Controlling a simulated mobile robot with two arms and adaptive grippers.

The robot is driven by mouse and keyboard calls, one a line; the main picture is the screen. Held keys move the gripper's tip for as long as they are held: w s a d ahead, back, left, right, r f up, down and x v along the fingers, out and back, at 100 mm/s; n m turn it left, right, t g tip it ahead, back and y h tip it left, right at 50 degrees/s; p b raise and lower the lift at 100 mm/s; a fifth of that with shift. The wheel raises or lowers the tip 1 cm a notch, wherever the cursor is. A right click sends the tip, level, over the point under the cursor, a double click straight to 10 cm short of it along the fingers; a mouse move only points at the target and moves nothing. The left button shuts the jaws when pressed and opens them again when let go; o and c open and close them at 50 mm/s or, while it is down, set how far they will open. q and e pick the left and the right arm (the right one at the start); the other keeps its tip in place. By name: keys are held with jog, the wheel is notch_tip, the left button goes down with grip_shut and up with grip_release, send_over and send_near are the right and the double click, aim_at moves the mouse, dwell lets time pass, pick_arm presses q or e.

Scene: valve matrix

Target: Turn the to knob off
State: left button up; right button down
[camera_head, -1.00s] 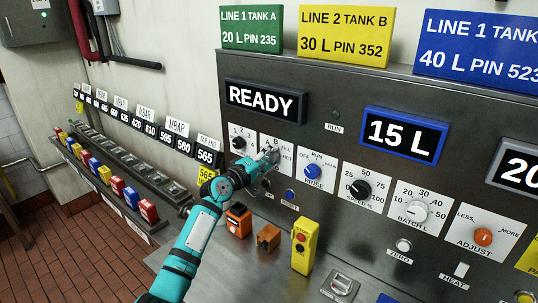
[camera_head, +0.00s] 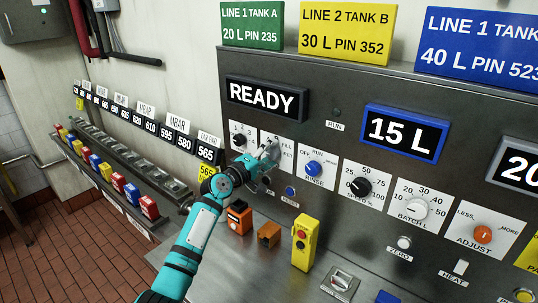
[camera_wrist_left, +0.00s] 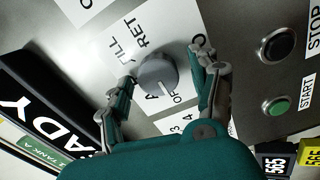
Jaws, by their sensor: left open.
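A grey round knob (camera_wrist_left: 158,74) sits on a white label plate with "FILL", "RET", "A" and "OFF" lettering in the left wrist view. A white mark on the knob points toward the lettering near "OFF" and "A". My left gripper (camera_wrist_left: 163,68) is open, with one finger on each side of the knob; I cannot tell whether they touch it. In the head view my left gripper (camera_head: 270,158) is at the panel over this knob's plate and hides the knob. My right gripper is not in view.
A blue RINSE knob (camera_head: 313,168) is just right of the gripper, and a black 1-2-3-4 selector (camera_head: 239,140) just left. START (camera_wrist_left: 281,105) and STOP (camera_wrist_left: 279,45) buttons lie beside the knob. A yellow button box (camera_head: 305,243) stands on the ledge below.

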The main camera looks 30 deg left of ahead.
pick_arm(q)
jog(key=shift+s, duration=0.35)
jog(key=s, duration=1.1)
jog(key=shift+s+a, duration=0.15)
jog(key=shift+a, duration=0.3)
jog(key=shift+f, duration=0.1)
